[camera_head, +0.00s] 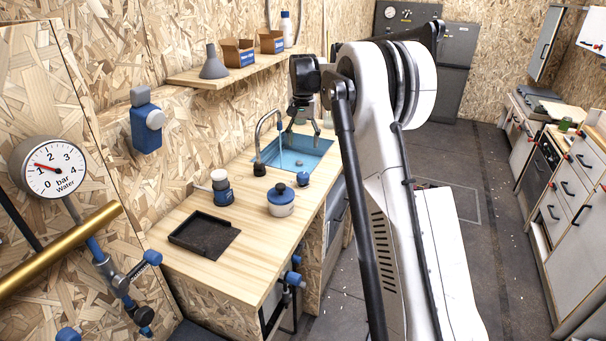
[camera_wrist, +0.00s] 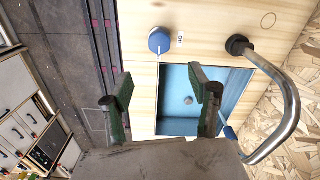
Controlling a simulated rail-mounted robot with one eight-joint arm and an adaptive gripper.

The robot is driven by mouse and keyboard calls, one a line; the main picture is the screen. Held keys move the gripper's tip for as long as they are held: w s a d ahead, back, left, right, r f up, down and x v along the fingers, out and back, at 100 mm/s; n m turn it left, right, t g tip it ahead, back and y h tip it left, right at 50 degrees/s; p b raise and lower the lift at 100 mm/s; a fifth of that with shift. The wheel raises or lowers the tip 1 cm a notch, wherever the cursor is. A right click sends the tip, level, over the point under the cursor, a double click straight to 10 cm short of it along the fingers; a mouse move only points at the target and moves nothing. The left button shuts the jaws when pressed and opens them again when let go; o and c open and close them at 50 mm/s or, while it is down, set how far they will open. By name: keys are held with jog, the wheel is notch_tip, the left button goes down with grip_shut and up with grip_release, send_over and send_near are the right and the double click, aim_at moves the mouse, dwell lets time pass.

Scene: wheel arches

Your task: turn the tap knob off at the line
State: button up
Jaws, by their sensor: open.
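The blue tap knob (camera_head: 303,179) stands on the wooden counter at the front corner of the sink. In the wrist view the knob (camera_wrist: 160,40) shows a pale pointer, beside a small white label (camera_wrist: 180,40) whose text I cannot read surely. The curved metal tap (camera_head: 258,140) rises at the sink's left, and a thin blue stream appears to fall from its spout. My gripper (camera_head: 303,130) is open and empty above the blue sink (camera_head: 318,152). In the wrist view the knob lies beyond the fingertips (camera_wrist: 163,88), apart from them.
A blue-white pot (camera_head: 281,201), a small blue-white device (camera_head: 221,188) and a black tray (camera_head: 204,234) stand on the counter. A shelf (camera_head: 235,70) with a grey funnel and boxes hangs above. Clear counter lies between tray and pot.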

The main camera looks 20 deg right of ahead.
aim_at(303, 174)
notch_tip(303, 174, down, 14)
jog(key=shift+r+p, duration=0.1)
jog(key=shift+p, duration=0.3)
jog(key=shift+c, duration=0.3)
jog(key=c, duration=1.1)
